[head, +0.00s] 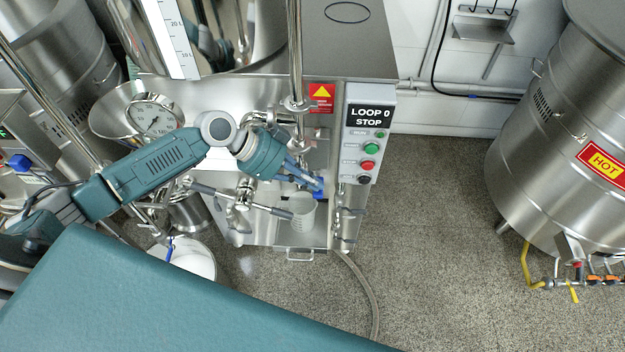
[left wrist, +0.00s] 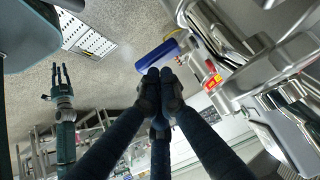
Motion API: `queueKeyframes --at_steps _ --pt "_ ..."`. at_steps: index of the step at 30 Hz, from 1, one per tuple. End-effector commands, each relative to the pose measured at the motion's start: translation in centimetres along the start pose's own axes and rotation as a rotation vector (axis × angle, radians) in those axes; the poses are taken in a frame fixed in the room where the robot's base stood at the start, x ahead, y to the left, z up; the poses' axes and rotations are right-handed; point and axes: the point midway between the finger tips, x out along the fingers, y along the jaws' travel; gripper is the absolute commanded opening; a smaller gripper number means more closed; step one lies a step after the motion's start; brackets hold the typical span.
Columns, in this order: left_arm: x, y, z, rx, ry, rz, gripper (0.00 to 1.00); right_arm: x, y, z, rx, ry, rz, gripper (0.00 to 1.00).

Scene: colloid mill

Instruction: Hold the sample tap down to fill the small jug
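The small jug (head: 302,213) is pale and translucent. It stands upright below the sample tap at the front of the mill, and its fill level is not clear. The tap's blue handle (head: 319,194) shows just under my left gripper (head: 316,184). In the left wrist view the blue handle (left wrist: 158,55) lies just beyond the fingertips of my left gripper (left wrist: 160,78). Those fingers are together with nothing between them, at or touching the handle; exact contact is unclear. My right gripper (left wrist: 61,72) shows in the left wrist view, fingers apart and empty, away from the tap.
A control panel (head: 365,140) with green and red buttons and a "LOOP 0 STOP" display is right of the tap. A gauge (head: 153,118) and steel pipes crowd the left. A white bucket (head: 190,258) stands on the floor. A hot tank (head: 570,150) stands far right, with open floor between.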

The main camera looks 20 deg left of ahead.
Motion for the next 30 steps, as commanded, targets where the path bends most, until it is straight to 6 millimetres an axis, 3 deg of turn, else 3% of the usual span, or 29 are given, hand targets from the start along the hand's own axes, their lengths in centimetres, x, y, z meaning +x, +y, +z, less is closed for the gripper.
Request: queueKeyframes --at_steps 19,30 --pt "1.7 1.6 1.9 0.199 -0.003 -0.195 0.0 2.7 0.0 0.3 -0.001 0.0 0.0 0.26" --pt "2.5 1.9 2.6 0.196 -0.002 -0.195 0.0 3.8 -0.1 0.4 -0.001 -0.001 0.0 0.26"
